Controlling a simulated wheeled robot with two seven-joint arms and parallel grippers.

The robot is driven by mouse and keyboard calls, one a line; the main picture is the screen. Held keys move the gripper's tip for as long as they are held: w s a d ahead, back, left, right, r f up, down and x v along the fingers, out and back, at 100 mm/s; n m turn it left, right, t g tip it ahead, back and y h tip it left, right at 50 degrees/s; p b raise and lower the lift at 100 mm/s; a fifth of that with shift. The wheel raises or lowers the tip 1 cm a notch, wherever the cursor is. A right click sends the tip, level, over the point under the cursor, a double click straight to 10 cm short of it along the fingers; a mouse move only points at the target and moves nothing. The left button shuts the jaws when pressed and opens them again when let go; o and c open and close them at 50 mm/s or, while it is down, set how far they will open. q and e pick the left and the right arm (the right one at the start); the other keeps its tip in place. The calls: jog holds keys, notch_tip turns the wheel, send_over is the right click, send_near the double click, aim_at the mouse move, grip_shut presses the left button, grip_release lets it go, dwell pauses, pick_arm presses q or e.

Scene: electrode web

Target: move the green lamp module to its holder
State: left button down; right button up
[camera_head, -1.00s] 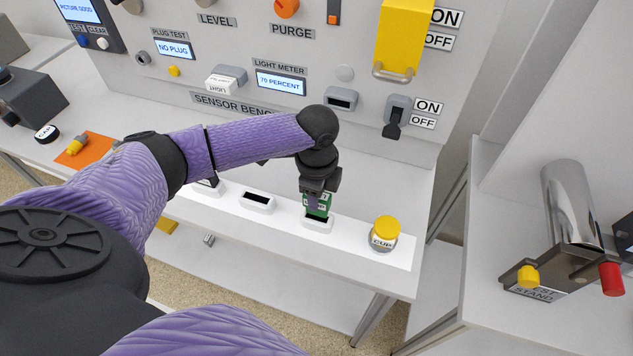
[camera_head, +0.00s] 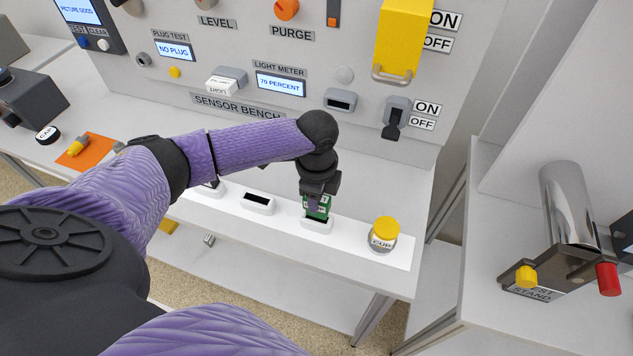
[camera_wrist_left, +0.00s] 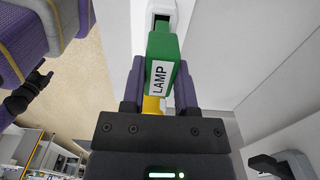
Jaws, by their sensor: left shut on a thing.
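The green lamp module (camera_wrist_left: 161,64), with a white LAMP label and a yellow part, is gripped by my left gripper (camera_wrist_left: 158,98). In the head view the left gripper (camera_head: 319,192) points down over the white strip, shut on the module (camera_head: 317,207). The module's lower end is at the white slotted holder (camera_head: 317,225) just left of the cup. In the left wrist view the holder's dark slot (camera_wrist_left: 162,22) shows just beyond the module's far end. How deep the module sits in the slot cannot be told. A small, dark right arm end (camera_wrist_left: 27,94) shows; its jaw state is unclear.
A CUP-labelled container with a yellow lid (camera_head: 384,233) stands right of the holder. Another slotted white holder (camera_head: 258,203) is to its left and looks empty. Behind rises the sensor bench panel with a light meter screen (camera_head: 281,84) reading 70 PERCENT.

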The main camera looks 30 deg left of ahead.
pick_arm(q)
jog(key=shift+f+b, duration=0.9)
jog(key=shift+f, duration=0.9)
jog(key=shift+c, duration=1.5)
grip_release()
notch_tip(320, 180, up, 10)
jog(key=p, duration=0.3)
